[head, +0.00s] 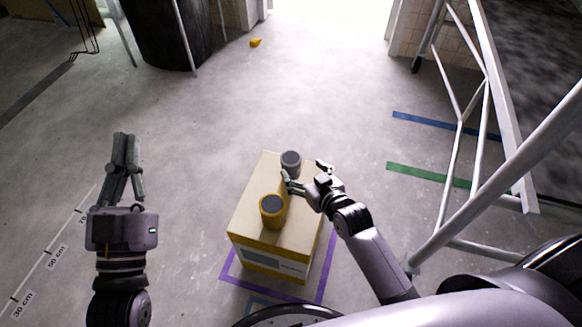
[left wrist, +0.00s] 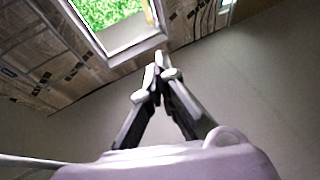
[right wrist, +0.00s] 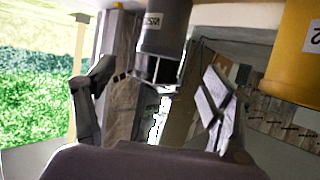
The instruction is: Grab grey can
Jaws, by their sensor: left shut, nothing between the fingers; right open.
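The grey can (head: 291,160) stands upright near the far edge of the cardboard box (head: 256,185). A yellow can (head: 272,212) stands nearer on the same box. My right gripper (head: 305,173) is open, low over the box's right side, just right of and slightly nearer than the grey can. In the right wrist view, which looks upside down, the grey can (right wrist: 165,28) lies ahead, in line with the gap between the open fingers (right wrist: 150,95), apparently not gripped. The yellow can (right wrist: 297,55) is off to the right there. My left gripper (head: 127,150) is shut and empty, far left of the box.
Purple tape (head: 323,270) marks the floor around the box. White scaffold tubes (head: 455,150) stand at the right, beside blue and green floor tapes. A dark round container (head: 160,35) is at the back left. The floor beyond the box is largely clear.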

